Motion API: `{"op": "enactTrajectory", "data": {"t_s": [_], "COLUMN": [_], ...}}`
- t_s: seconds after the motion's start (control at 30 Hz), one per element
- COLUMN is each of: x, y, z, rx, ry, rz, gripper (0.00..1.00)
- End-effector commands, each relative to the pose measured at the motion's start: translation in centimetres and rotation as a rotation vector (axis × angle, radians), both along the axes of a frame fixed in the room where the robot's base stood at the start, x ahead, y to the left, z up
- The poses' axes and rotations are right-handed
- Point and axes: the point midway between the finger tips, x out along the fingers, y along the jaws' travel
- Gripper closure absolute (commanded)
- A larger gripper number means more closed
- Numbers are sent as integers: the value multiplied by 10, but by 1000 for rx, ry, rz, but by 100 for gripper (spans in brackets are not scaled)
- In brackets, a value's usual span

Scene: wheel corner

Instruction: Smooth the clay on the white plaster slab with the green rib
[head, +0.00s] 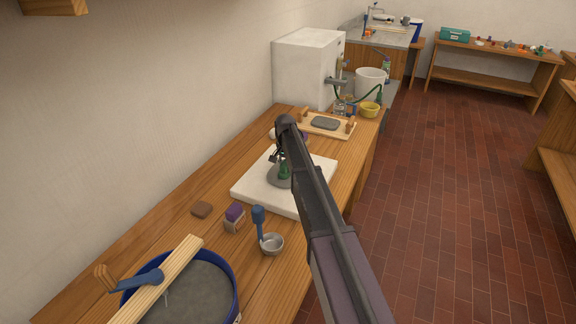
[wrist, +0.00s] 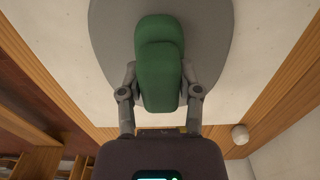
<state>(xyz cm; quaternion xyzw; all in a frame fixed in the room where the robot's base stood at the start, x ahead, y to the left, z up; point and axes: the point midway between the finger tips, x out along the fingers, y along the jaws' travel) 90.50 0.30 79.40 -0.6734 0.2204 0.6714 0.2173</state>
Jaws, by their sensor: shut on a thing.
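The white plaster slab (head: 253,188) lies on the wooden bench, with the grey round of clay (head: 273,181) on it. The clay also shows in the wrist view (wrist: 108,38) above the gripper. My gripper (head: 280,160) is over the slab, shut on the green rib (head: 285,172). In the wrist view the rib (wrist: 159,65) sits between both fingers and its far end overlaps the clay. I cannot tell whether it touches the clay. My arm hides part of the slab's right side.
A blue-rimmed tub (head: 235,290) with a wooden board across it stands at the near end. A ladle (head: 272,244), a purple-topped block (head: 235,217) and a brown block (head: 202,209) lie between tub and slab. Behind the slab are a wooden tray (head: 345,134) and a white box (head: 300,65).

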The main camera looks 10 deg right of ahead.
Motion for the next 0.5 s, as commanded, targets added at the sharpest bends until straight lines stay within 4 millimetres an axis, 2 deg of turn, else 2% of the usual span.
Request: {"op": "enactTrajectory", "data": {"t_s": [0.5], "x": [-7], "y": [5], "z": [-1], "rx": [5], "ry": [9], "rz": [3], "gripper": [93]}}
